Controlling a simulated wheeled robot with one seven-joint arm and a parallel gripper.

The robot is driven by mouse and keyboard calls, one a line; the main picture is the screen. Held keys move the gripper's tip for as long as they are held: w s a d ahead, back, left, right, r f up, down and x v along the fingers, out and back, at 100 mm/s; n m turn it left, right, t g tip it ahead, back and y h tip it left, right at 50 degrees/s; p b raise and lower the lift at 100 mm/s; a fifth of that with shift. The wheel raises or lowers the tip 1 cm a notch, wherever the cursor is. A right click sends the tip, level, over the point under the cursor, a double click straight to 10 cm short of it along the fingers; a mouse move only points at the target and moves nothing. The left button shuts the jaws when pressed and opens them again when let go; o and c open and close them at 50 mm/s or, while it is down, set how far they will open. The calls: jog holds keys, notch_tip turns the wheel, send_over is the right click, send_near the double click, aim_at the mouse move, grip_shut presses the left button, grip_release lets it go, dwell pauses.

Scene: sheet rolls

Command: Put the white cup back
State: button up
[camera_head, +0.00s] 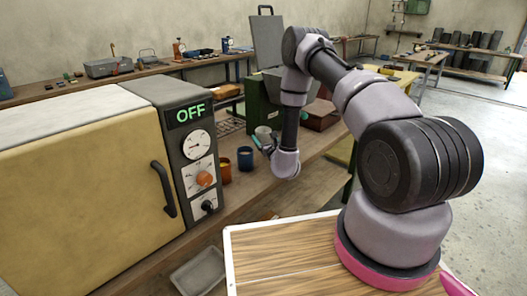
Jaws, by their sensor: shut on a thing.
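The white cup (262,131) shows as a small pale rim and side just behind the end of my arm, over the wooden bench. My gripper (262,143) is at the cup, with a teal finger beside it. It is shut on the white cup; the wrist hides part of the grip. I cannot tell whether the cup's base touches the bench. A blue cup (245,158) stands on the bench to the left, and an orange cup (224,170) stands left of it, beside the oven.
A large oven (75,165) with a panel reading OFF fills the left. A wire rack (229,126) lies behind the cups. A green box (262,104) and a brown box (318,115) stand farther back. A grey tray (198,272) is low in front.

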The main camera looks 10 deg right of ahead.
jog(key=shift+f, duration=2.5)
jog(key=o, duration=1.2)
jog(key=shift+f, duration=0.15)
jog(key=shift+o, duration=0.2)
jog(key=shift+r, duration=0.2)
jog(key=s, duration=0.3)
jog(key=s+d, duration=0.1)
jog(key=s, duration=0.6)
jog(key=shift+s+d, duration=0.2)
jog(key=shift+d, duration=0.05)
jog(key=shift+s+d, duration=0.25)
jog(key=shift+s, duration=0.5)
